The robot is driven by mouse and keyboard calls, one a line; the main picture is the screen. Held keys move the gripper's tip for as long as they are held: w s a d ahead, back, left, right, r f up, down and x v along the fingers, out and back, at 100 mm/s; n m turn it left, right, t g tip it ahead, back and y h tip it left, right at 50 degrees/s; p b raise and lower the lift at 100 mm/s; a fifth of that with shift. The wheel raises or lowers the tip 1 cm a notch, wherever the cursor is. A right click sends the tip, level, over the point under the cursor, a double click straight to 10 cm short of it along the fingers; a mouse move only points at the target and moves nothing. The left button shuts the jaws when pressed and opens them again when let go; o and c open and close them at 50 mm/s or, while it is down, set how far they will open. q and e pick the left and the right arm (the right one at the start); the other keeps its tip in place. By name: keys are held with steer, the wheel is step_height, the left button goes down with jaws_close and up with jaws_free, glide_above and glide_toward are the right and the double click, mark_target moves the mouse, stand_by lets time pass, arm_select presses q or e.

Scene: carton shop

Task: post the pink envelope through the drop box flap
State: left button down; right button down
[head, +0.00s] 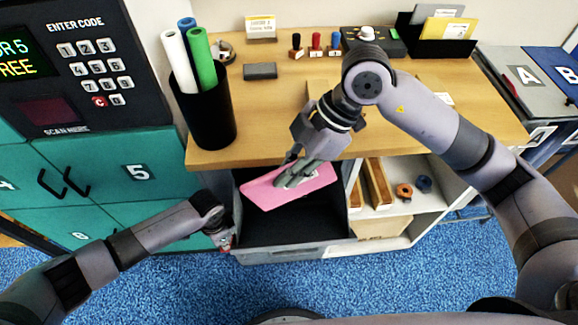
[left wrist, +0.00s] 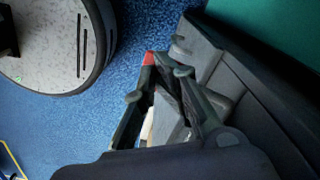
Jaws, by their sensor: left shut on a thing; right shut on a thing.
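The pink envelope (head: 262,193) is held flat and slightly tilted in my right gripper (head: 290,180), which is shut on it. It is over the dark opening of the drop box, under the counter's front edge. The drop box flap (head: 280,254) is open, its grey front edge facing me. My left gripper (head: 226,242) is at the flap's front left corner, shut on it. In the left wrist view the left gripper's fingers (left wrist: 165,90) are close against the grey flap (left wrist: 205,52); the exact contact is partly hidden.
A wooden counter (head: 275,115) is above the drop box, with a black bin of rolls (head: 206,115), stamps and a tray on it. Teal lockers (head: 120,165) stand at left. Open shelves with tape rolls (head: 404,191) are at right. Blue carpet (head: 400,275) is clear in front.

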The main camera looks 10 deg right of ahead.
arm_select(q)
steer(key=shift+w+d, duration=0.25)
steer(key=shift+d, duration=0.4)
arm_select(e)
steer(key=shift+d+f, duration=0.1)
steer(key=shift+f, duration=0.8)
arm_select(q)
steer(key=shift+a+r, duration=0.1)
arm_select(e)
steer(key=shift+w+f, duration=0.1)
steer(key=shift+f, duration=0.7)
arm_select(q)
steer(key=shift+w, duration=0.1)
arm_select(e)
steer(key=c, duration=1.6)
jaws_free()
